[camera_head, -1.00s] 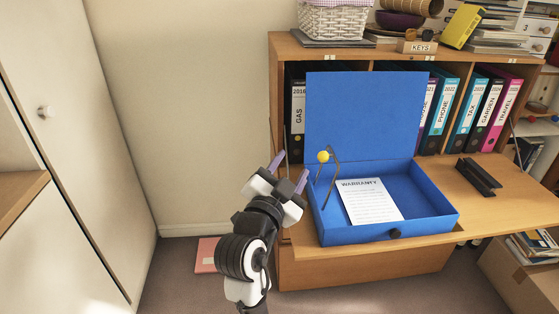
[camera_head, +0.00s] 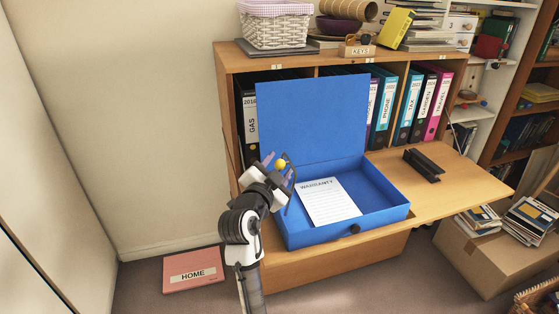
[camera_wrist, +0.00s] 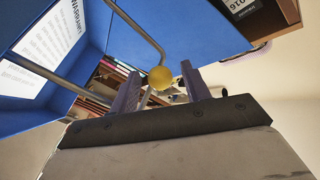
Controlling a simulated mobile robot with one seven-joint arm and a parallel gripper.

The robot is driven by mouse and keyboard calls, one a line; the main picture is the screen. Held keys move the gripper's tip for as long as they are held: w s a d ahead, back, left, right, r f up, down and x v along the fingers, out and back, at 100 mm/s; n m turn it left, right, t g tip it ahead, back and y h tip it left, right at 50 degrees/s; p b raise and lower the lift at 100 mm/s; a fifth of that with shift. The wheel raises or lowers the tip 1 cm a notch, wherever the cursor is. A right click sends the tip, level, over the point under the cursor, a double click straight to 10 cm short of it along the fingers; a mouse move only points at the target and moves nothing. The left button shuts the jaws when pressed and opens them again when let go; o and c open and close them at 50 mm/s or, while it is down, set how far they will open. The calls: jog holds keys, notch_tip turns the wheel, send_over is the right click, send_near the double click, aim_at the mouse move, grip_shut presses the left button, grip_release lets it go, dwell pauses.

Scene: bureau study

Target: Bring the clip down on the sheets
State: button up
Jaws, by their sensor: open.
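The blue box file (camera_head: 388,208) lies on the desk flap with its lid (camera_head: 312,115) standing open at the back. A white sheet headed WARRANTY (camera_head: 328,201) lies inside; it also shows in the wrist view (camera_wrist: 45,50). The clip is a bent metal wire lever (camera_head: 291,191) with a yellow ball end (camera_head: 281,164). It stands raised at the box's left, clear of the sheet. My gripper (camera_head: 277,168) is open at the ball. In the wrist view the ball (camera_wrist: 160,78) appears between the fingertips; whether they touch it is unclear.
A black hole punch or similar dark bar (camera_head: 424,165) lies on the flap right of the box. Ring binders (camera_head: 386,104) stand behind the lid. A pink HOME folder (camera_head: 193,270) lies on the floor. A cardboard box (camera_head: 480,258) stands at the right.

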jog(key=shift+x, duration=0.8)
jog(key=shift+c, duration=0.5)
grip_shut()
